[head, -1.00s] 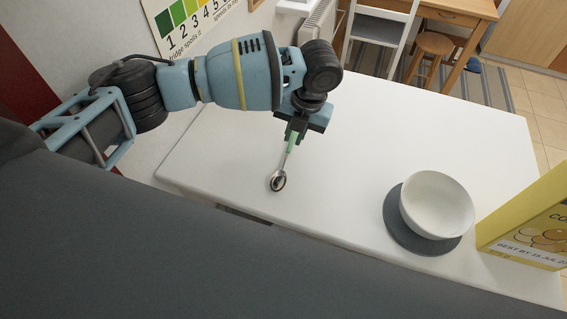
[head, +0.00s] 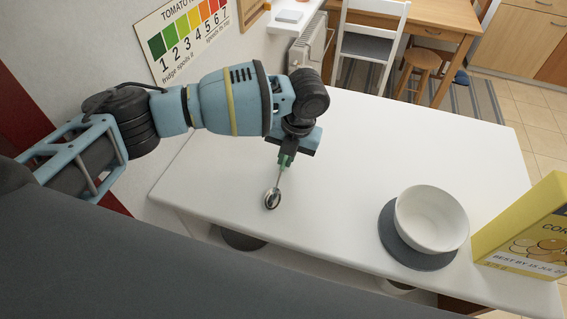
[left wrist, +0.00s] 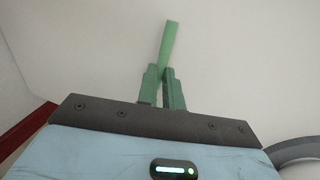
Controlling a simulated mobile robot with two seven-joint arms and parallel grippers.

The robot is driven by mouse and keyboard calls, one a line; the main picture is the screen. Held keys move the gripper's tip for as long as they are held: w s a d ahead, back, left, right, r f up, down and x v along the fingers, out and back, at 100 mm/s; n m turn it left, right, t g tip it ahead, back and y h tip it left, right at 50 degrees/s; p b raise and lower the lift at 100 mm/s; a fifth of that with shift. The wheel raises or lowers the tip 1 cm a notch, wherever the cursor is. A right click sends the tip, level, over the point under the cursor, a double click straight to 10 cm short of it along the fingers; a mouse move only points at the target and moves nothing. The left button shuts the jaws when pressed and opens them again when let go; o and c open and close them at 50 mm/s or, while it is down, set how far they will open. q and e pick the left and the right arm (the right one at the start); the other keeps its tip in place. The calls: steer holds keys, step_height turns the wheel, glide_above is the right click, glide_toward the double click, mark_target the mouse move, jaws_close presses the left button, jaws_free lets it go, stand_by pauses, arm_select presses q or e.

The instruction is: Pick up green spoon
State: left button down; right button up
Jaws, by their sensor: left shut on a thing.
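The green spoon has a green handle and a shiny metal bowl (head: 272,199). In the head view it hangs down from my left gripper (head: 286,160) over the white table's near left part. I cannot tell for certain whether the bowl end touches the table top. In the left wrist view the green handle (left wrist: 169,42) sticks out past the fingertips of my left gripper (left wrist: 163,76), which is shut on it. The spoon's bowl is not in the wrist view. My right gripper is not in view.
The white table (head: 340,165) is clear around the spoon. To the right a white bowl (head: 432,220) stands on a grey round mat (head: 400,254), next to a yellow box (head: 525,235). A white chair (head: 370,45) stands beyond the far edge.

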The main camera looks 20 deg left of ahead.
arm_select(q)
steer(key=shift+r, duration=0.7)
steer(key=shift+s+d+r, duration=0.15)
steer(key=shift+r, duration=0.35)
steer(key=shift+s+d+r, duration=0.1)
steer(key=shift+r, duration=0.35)
steer(key=s+d, duration=0.3)
steer(key=s+d+r, duration=0.1)
steer(key=s+d, duration=0.2)
steer(key=s, duration=0.1)
steer(key=s+d, duration=0.4)
steer(key=shift+s+d+r, duration=0.1)
steer(key=shift+s+r, duration=0.1)
steer(key=shift+s, duration=0.05)
